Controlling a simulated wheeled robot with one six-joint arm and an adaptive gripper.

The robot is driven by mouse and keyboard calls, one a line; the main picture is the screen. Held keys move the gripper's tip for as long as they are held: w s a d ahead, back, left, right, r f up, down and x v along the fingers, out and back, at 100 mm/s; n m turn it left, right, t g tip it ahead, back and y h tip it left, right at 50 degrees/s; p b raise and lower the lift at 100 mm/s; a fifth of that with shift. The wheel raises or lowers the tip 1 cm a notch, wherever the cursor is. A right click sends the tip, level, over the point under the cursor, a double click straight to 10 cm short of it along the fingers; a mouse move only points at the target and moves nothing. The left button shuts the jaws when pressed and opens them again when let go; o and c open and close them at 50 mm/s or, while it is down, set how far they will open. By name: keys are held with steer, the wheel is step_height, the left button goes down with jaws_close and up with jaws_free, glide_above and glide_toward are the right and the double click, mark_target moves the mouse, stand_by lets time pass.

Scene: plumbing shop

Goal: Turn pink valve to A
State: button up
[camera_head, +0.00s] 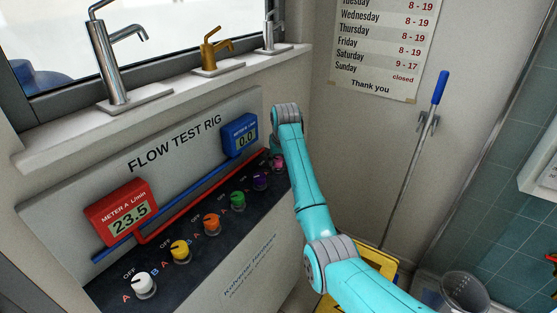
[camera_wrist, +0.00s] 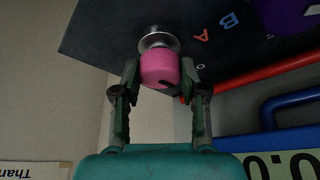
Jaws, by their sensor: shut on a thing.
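The pink valve (camera_wrist: 160,68) is a round knob on a metal stem, at the edge of the dark panel in the wrist view. My gripper (camera_wrist: 158,82) has its two dark fingers on either side of the knob and is shut on it. A black mark on the knob is partly seen between the fingers. In the head view the pink valve (camera_head: 277,162) is at the far right end of the valve row, partly hidden by my arm. The letters beside the pink valve are hidden there.
A purple valve (camera_head: 261,180) sits beside the pink one, then green (camera_head: 238,200), orange (camera_head: 212,222), yellow (camera_head: 180,250) and white (camera_head: 144,284) valves. Red meter A (camera_head: 124,214) reads 23.5; the blue meter (camera_head: 240,136) reads 0.0. A blue-handled mop (camera_head: 412,160) leans at the back wall.

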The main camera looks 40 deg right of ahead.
steer(key=n+y, duration=0.1)
steer(key=n, duration=0.2)
steer(key=n+y, duration=0.1)
steer(key=n, duration=0.2)
steer(key=shift+d, duration=0.2)
steer(key=n+y, duration=0.1)
steer(key=n, duration=0.1)
steer(key=n+y, duration=0.1)
steer(key=n, duration=0.2)
steer(key=shift+g, duration=0.3)
steer(key=shift+n, duration=0.4)
steer(key=o, duration=1.1)
steer(key=shift+o, duration=0.2)
steer(key=shift+d, duration=0.1)
steer(key=v, duration=1.2)
steer(key=shift+d, duration=0.15)
